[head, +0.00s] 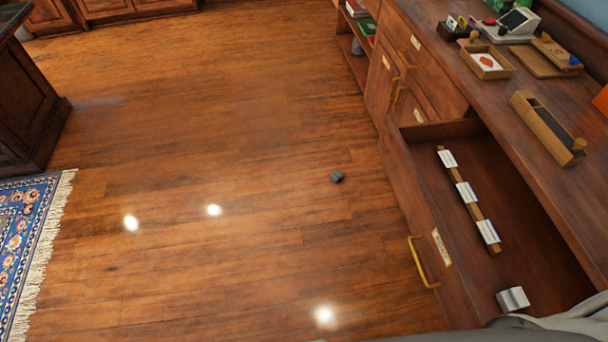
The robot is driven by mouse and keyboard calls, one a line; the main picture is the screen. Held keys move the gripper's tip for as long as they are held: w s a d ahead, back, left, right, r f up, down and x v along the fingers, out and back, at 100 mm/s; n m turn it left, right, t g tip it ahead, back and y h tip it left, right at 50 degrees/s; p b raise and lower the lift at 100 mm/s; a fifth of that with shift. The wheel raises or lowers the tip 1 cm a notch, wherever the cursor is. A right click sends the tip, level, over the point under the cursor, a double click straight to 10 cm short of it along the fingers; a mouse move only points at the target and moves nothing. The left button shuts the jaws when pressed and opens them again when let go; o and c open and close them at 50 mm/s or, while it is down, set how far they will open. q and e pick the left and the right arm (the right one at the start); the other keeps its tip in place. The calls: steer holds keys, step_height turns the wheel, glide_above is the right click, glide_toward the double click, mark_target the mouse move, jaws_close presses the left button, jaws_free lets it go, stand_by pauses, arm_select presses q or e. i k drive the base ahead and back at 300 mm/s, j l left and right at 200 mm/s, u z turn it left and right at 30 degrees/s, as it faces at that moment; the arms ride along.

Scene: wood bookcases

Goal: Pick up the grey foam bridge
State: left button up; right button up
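A small dark grey object (337,176) lies on the wood floor, left of the open drawer. It is too small for me to make out its exact shape, so I cannot tell if it is the grey foam bridge. A light grey block (513,299) with a pale face sits inside the drawer near its front right end. I cannot tell whether this is the bridge either. Neither of my grippers is in view.
The open drawer (440,172) juts out over the floor and also holds a wooden strip with white cards (466,193). The counter (520,98) above bears trays and a long wooden box (548,128). A blue fringed rug (25,235) lies at left.

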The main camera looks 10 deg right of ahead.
mark_target(337, 175)
steer(key=i+u, duration=0.45)
steer(key=i, duration=0.65)
steer(key=i+z, duration=0.1)
steer(key=i, duration=0.5)
steer(key=i+z, duration=0.15)
steer(key=i, duration=0.4)
steer(key=i+j+z, duration=0.1)
steer(key=i, duration=0.5)
steer(key=i+l+z, duration=0.15)
steer(key=i+z, duration=1.1)
steer(key=i+j+z, duration=0.25)
steer(key=z, duration=0.15)
steer(key=i+z, duration=0.25)
steer(key=z, duration=0.15)
steer(key=i+z, duration=0.25)
steer(key=z, duration=0.15)
steer(key=i+j+z, duration=0.15)
steer(key=z, duration=0.25)
steer(key=i+j+z, duration=0.2)
steer(key=z, duration=0.2)
steer(key=i, duration=0.1)
